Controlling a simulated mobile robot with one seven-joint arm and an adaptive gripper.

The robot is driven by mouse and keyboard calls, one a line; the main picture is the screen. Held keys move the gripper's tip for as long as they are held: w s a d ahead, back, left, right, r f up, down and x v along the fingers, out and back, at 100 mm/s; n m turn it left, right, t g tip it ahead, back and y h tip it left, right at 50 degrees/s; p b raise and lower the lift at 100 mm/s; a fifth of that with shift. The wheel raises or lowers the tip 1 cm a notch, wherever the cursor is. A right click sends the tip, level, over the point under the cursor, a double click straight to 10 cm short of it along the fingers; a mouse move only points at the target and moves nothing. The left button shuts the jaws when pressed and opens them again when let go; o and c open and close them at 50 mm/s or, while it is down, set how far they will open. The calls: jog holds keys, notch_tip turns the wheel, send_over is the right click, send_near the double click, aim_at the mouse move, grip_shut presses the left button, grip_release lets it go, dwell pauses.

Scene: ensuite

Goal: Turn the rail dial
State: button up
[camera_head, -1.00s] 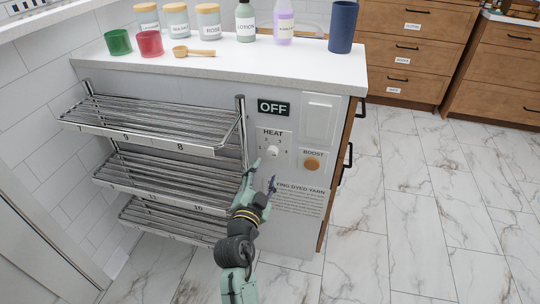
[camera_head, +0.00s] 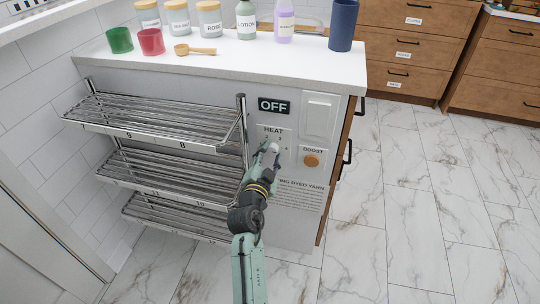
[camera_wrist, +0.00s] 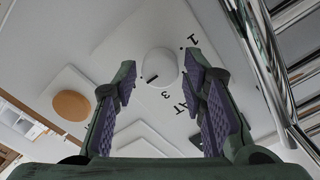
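The rail dial (camera_wrist: 158,66) is a round white knob with a dark pointer line, on a panel marked HEAT with numbers around it. In the head view the dial (camera_head: 273,147) is partly covered by my gripper (camera_head: 266,153). In the wrist view my gripper (camera_wrist: 160,82) is open, with one finger to each side of the dial in the picture. A gap shows between each finger and the dial. I cannot tell how far the fingertips are from the panel. An OFF sign (camera_head: 274,106) is above the dial.
A round orange-brown BOOST button (camera_head: 311,161) is right of the dial. A white switch plate (camera_head: 319,116) is above it. Chrome rail racks (camera_head: 170,165) stand close on the left. Jars and cups line the white counter (camera_head: 250,65) above. Floor (camera_head: 400,200) on the right is clear.

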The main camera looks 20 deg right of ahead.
jog(key=c, duration=0.8)
jog(key=shift+n, duration=0.3)
jog(key=n, duration=1)
jog(key=shift+n+p, duration=0.3)
jog(key=shift+n, duration=0.1)
jog(key=n+p, duration=0.2)
jog(key=n, duration=0.4)
jog(key=n+p, duration=0.3)
jog(key=n, duration=0.3)
jog(key=shift+n, duration=0.3)
